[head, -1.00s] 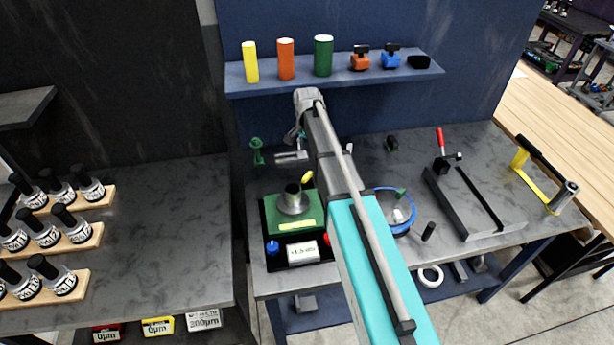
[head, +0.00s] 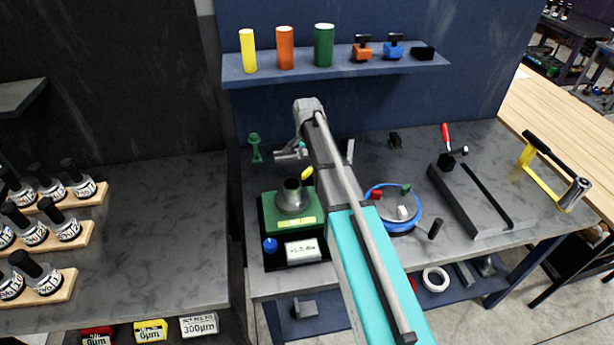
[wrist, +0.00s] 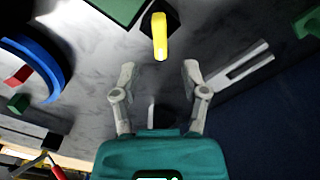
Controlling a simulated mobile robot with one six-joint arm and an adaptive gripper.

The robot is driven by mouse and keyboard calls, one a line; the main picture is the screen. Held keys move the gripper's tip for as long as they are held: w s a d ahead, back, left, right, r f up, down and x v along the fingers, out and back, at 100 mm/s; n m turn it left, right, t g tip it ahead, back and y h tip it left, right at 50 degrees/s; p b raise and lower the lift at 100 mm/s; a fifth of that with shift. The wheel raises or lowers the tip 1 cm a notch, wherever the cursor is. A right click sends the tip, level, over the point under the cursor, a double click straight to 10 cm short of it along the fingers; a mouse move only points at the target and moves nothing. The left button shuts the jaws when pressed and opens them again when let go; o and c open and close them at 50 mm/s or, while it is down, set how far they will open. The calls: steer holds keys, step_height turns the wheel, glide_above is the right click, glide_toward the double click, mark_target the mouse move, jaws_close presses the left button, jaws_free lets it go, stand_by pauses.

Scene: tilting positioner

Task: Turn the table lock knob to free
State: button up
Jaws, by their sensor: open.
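A green positioner box (head: 310,203) with a grey round table (head: 292,195) on top stands on a black base on the bench. A yellow knob (head: 307,173) shows at its back right side; in the wrist view this elongated yellow knob (wrist: 160,36) sits on a black mount. I take it as the lock knob, but no lock marking is legible. My gripper (wrist: 160,68) is open and empty. The knob appears ahead of the gap between its fingertips, apart from both. In the head view my arm hides part of the gripper and the box's right side.
A blue knob (head: 270,245) and a white label plate (head: 302,250) are at the box's front. A grey forked fixture (wrist: 245,66) is near the right finger. A shelf (head: 300,78) hangs behind.

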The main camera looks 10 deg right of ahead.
mark_target(307, 171)
steer(key=shift+f+b, duration=2.95)
steer(key=shift+f, duration=0.25)
steer(key=shift+c, duration=0.2)
jaws_close()
